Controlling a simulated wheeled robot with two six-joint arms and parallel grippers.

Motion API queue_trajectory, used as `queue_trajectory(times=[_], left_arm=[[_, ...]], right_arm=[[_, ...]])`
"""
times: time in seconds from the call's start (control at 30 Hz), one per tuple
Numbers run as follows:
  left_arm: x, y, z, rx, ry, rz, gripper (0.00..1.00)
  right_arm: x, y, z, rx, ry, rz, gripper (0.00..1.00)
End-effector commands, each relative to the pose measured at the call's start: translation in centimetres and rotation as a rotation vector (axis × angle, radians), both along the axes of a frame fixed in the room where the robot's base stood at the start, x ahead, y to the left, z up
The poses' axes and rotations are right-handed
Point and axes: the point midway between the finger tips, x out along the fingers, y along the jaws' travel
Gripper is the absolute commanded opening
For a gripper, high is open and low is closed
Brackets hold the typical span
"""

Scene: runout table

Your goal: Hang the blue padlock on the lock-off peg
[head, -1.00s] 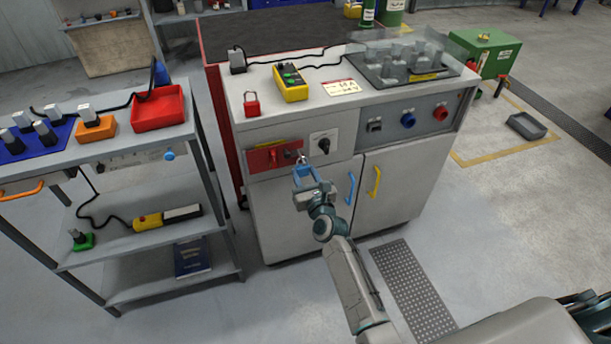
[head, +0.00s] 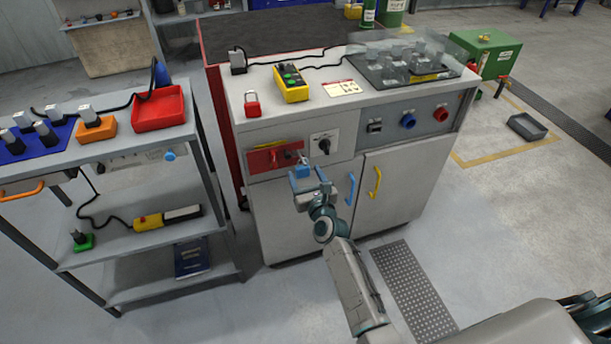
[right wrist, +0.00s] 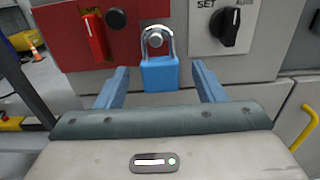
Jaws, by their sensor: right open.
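The blue padlock (right wrist: 160,75) hangs upright on the lock-off peg (right wrist: 155,41), its silver shackle around the peg, in front of the red panel (right wrist: 82,30). In the head view the padlock (head: 301,172) shows small at the cabinet front, below the red panel's right end. My right gripper (right wrist: 162,88) is open. Its two blue-grey fingers stand left and right of the padlock, with a visible gap on each side. In the head view the right gripper (head: 314,184) is just below and right of the padlock. My left gripper is not in view.
A red switch handle (right wrist: 95,36) is left of the peg, and a black selector knob (right wrist: 230,26) is right of it. Blue (head: 350,188) and yellow (head: 375,181) door handles are beside my right arm. A red padlock (head: 252,104) stands on the cabinet top.

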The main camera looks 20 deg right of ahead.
Motion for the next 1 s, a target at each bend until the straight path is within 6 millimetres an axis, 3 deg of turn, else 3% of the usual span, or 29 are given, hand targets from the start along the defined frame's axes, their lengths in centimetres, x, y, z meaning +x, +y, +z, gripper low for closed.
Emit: queue_trajectory(times=[0.5,0.83,0.93,1.0], left_arm=[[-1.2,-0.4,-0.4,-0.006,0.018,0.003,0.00],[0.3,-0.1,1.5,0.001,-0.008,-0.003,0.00],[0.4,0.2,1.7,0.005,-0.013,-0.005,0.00],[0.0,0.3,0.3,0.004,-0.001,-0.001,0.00]], right_arm=[[-8.8,-0.3,-0.2,0.002,0.002,0.000,0.63],[-10.6,-0.3,-0.1,-0.006,0.003,0.001,0.63],[-10.9,-0.3,-1.7,-0.088,0.037,0.012,0.63],[-11.5,-0.2,-4.1,-0.220,0.090,0.037,0.63]])
